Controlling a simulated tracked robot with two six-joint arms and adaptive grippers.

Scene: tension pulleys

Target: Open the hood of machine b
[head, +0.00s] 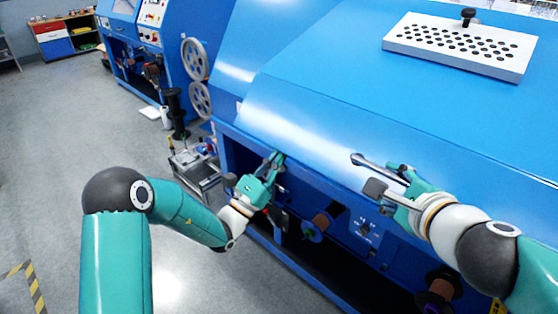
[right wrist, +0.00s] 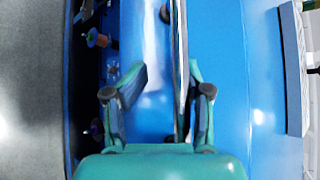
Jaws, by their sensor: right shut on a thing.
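Machine b is the big blue machine, and its blue hood (head: 330,125) looks closed, with its lower edge above the open front bay. A metal bar handle (head: 372,163) sits on the hood's sloped front. It shows as a long upright bar in the right wrist view (right wrist: 181,60). My right gripper (head: 390,179) is at the handle's near end, its fingers on either side of the bar and shut on it. My left gripper (head: 274,162) is at the hood's lower front edge, further left. Its fingers are small and partly overlapped, so its opening is unclear.
A white perforated plate (head: 462,47) with a black knob lies on top of the hood. Pulleys (head: 320,225) sit in the bay below. Another blue machine with grey wheels (head: 195,59) stands behind left. A metal-framed stand (head: 195,165) is nearby. Floor at left is clear.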

